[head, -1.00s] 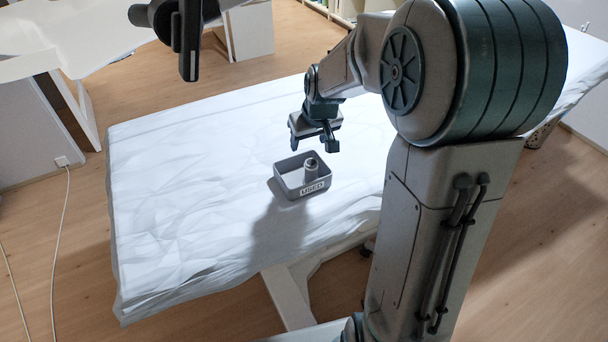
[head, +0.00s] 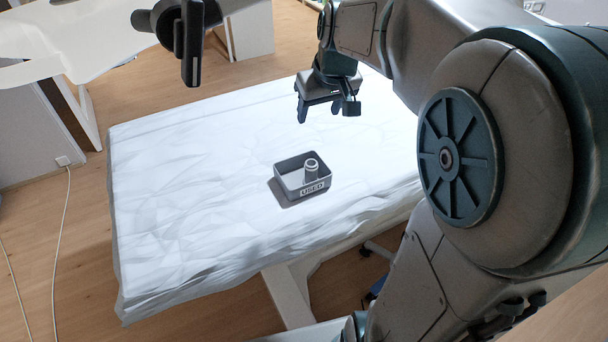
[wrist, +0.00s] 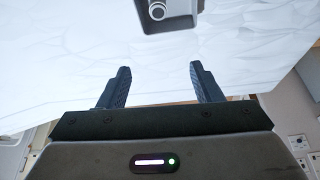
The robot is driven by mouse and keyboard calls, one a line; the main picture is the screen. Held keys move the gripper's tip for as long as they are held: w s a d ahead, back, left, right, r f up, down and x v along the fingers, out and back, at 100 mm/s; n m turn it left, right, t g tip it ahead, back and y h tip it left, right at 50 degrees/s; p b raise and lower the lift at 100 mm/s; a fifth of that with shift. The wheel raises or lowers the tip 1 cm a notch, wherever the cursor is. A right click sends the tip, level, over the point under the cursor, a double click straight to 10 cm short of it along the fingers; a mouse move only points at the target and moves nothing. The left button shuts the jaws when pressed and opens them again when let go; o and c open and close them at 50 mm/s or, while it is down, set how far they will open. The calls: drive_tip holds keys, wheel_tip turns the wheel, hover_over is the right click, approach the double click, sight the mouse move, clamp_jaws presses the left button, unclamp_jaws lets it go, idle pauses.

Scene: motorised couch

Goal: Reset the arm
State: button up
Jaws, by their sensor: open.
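My gripper (head: 326,110) is open and empty in the head view, up and to the right of the tray in the picture. In the wrist view its two fingers (wrist: 158,85) stand wide apart with nothing between them. A grey tray (head: 284,184) marked "USED" sits on the white-covered couch (head: 180,200). A small grey cylindrical item (head: 311,169) stands inside the tray, apart from my gripper. The wrist view also shows part of the tray (wrist: 176,23) at its top edge, with the round item (wrist: 157,10) in it.
A dark fixture (head: 192,40) hangs at the top of the head view. White furniture (head: 75,35) stands at the top left. A cable (head: 62,230) runs over the wooden floor at left. The couch left of the tray is clear.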

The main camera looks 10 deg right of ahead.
drive_tip(key=shift+s, duration=0.1)
drive_tip(key=s+a+f+m+p, duration=0.1)
drive_tip(key=s+p, duration=0.1)
drive_tip(key=s, duration=0.7)
drive_tip(key=s+a+f+m+g+p, duration=0.1)
drive_tip(key=s+f+p, duration=0.1)
drive_tip(key=s, duration=0.7)
drive_tip(key=shift+s+g+h, duration=0.3)
drive_tip(key=shift+s, duration=0.05)
